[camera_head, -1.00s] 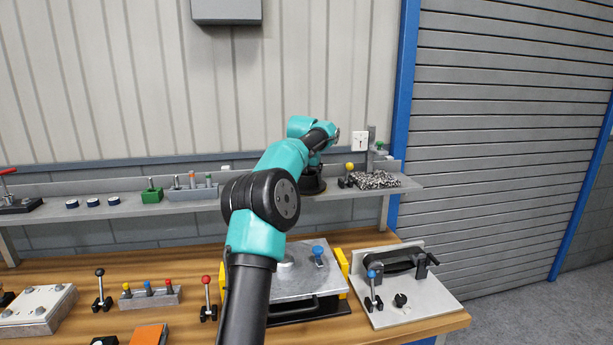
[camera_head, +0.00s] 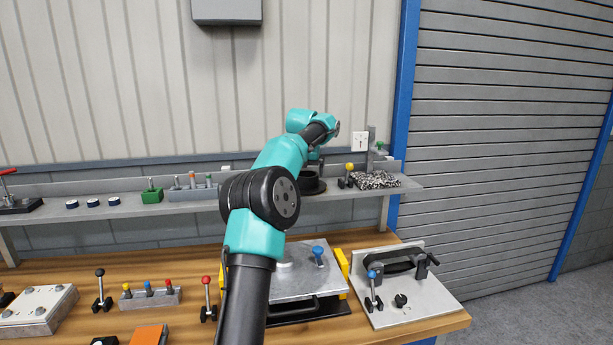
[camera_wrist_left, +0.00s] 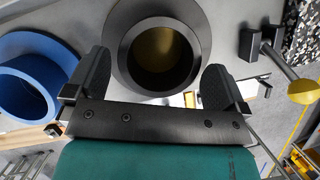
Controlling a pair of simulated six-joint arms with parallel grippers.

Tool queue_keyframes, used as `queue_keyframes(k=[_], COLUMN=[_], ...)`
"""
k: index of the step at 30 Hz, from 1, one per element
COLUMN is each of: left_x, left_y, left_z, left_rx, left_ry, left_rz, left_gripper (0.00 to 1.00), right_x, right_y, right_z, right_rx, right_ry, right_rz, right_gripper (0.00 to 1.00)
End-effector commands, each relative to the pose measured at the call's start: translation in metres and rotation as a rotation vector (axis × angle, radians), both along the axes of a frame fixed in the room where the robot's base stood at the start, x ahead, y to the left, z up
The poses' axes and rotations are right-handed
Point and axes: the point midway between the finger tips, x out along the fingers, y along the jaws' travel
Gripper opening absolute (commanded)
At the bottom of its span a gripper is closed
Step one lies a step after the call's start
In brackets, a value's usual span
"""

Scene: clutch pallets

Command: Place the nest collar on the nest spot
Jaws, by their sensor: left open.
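A dark round collar (camera_head: 313,185) with a wide flange stands on the wall shelf; I take it for the nest collar. In the left wrist view the collar (camera_wrist_left: 124,52) shows from above, with a brassy tone inside its bore. My left gripper (camera_wrist_left: 155,85) is open, its two black fingers apart at the near side of the collar, with nothing held. In the head view my left arm hides most of that gripper. I cannot make out a separate nest spot; it may be under the collar or hidden. My right gripper is out of view.
A blue ring (camera_wrist_left: 14,102) lies left of the collar in the wrist view. A yellow-knobbed clamp (camera_head: 349,168) and a speckled block (camera_head: 376,180) stand close to its right. The bench below holds a metal fixture (camera_head: 323,282) and a plate with a black handle (camera_head: 395,315).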

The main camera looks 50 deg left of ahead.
Motion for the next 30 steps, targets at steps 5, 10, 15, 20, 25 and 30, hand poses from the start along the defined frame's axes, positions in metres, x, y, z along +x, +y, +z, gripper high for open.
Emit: queue_keyframes(k=[5,10,15,20,25,30], left_x=[-0.01,-0.019,-0.026,-0.029,-0.029,-0.029], left_y=[-0.008,-0.016,-0.02,-0.022,-0.022,-0.022], left_z=[0.033,0.062,0.081,0.088,0.088,0.088], left_rx=[0.002,0.0,0.0,0.0,0.0,0.0], left_ry=[-0.004,-0.002,-0.001,0.0,0.0,0.0], left_rz=[0.0,0.0,0.001,0.0,0.0,0.0], left_gripper=[1.0,1.0,1.0,1.0,1.0,1.0], right_x=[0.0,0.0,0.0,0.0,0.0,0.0], right_y=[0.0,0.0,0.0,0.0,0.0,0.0], right_z=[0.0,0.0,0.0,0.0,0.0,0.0], right_rx=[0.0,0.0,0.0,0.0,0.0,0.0], right_ry=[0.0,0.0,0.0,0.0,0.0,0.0], right_rz=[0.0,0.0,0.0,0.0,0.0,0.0], right_gripper=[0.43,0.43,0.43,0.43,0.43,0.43])
